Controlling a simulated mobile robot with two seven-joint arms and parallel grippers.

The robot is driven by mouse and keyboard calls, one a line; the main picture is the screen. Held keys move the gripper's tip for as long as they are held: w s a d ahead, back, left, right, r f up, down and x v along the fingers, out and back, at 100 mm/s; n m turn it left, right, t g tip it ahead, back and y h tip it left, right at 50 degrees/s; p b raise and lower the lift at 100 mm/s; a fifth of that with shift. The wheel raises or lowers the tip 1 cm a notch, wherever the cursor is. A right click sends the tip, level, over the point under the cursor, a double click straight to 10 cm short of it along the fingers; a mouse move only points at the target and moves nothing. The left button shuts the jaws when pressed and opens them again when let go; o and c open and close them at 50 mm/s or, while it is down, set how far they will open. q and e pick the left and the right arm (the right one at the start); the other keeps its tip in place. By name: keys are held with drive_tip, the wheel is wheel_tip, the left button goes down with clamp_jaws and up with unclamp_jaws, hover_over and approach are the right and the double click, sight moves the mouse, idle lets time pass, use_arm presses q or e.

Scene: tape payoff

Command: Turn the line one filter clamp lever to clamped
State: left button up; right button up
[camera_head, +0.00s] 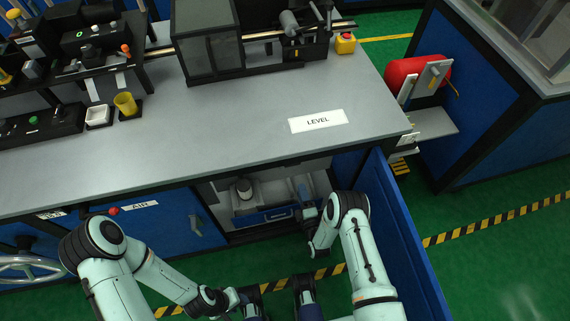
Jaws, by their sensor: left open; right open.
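An open cabinet (232,234) under the workbench holds a grey cylindrical fitting (243,189) and a blue-grey upright part (303,186). I cannot tell which part is the line one filter clamp lever or how it is set; it may be hidden inside or too small to make out. My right gripper (304,213) is at the cabinet's right front, close below the blue-grey part; contact cannot be made out. It is open. My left gripper (244,300) is low in front of the bench, apart from the cabinet, open and empty.
The blue cabinet door (405,235) stands open to the right of my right arm. The grey benchtop (240,135) carries a LEVEL label (318,121). A handwheel (30,268) is at far left.

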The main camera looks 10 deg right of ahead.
drive_tip(key=w+b, duration=0.1)
drive_tip(key=w, duration=0.5)
drive_tip(key=w+b, duration=0.2)
drive_tip(key=w, duration=0.5)
drive_tip(key=shift+w+a+r, duration=0.1)
drive_tip(key=shift+a, duration=0.1)
use_arm(q)
drive_tip(key=shift+t, duration=0.5)
drive_tip(key=w+f, duration=0.1)
drive_tip(key=w+a+f, duration=0.1)
drive_tip(key=f, duration=0.1)
drive_tip(key=shift+w, duration=0.3)
drive_tip(key=shift+f, duration=0.1)
use_arm(e)
clamp_jaws()
